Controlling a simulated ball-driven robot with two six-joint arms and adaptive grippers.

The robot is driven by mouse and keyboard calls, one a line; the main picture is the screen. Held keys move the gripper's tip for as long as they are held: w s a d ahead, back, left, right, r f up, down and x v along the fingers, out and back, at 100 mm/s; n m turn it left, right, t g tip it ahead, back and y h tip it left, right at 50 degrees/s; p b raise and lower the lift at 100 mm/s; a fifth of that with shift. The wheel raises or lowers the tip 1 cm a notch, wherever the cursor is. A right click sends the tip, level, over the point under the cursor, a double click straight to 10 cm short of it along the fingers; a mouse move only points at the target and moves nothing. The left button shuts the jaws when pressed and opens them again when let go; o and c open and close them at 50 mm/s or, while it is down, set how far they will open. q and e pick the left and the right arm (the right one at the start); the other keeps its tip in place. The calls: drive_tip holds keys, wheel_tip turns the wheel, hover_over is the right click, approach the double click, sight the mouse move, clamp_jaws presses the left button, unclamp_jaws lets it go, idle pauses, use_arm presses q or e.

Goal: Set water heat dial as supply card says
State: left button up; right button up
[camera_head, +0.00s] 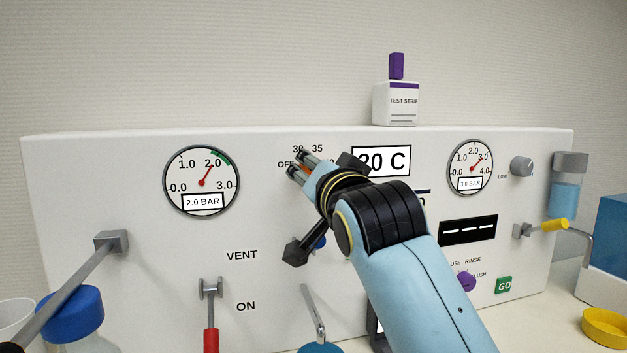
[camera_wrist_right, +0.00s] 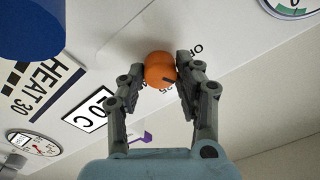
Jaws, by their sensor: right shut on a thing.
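The orange heat dial (camera_wrist_right: 158,68) sits on the white panel. My right gripper (camera_wrist_right: 161,72) is shut on it, one finger on each side. In the head view my right gripper (camera_head: 303,166) hides most of the dial; the marks OFF, 30 and 35 show around it. A dark mark shows on the knob in the wrist view, but which number it points to I cannot tell. The supply card (camera_wrist_right: 31,90) reads HEAT 30 in the wrist view; in the head view my arm covers most of it. The display (camera_head: 388,161) reads 20 C, partly covered. My left gripper is not in view.
Two pressure gauges (camera_head: 201,181) (camera_head: 470,167) flank the dial area. A grey lever (camera_head: 80,270), a red-handled lever (camera_head: 210,325) and a yellow-handled tap (camera_head: 545,226) stick out from the panel. A blue-capped bottle (camera_head: 75,311) stands at front left. A test-strip box (camera_head: 396,104) stands on top.

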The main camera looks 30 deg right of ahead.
idle(0.4)
drive_tip(key=o, duration=1.1)
drive_tip(key=shift+o, duration=0.2)
wheel_tip(320, 180, up, 10)
drive_tip(key=shift+s+f, duration=0.1)
drive_tip(key=shift+f, duration=0.05)
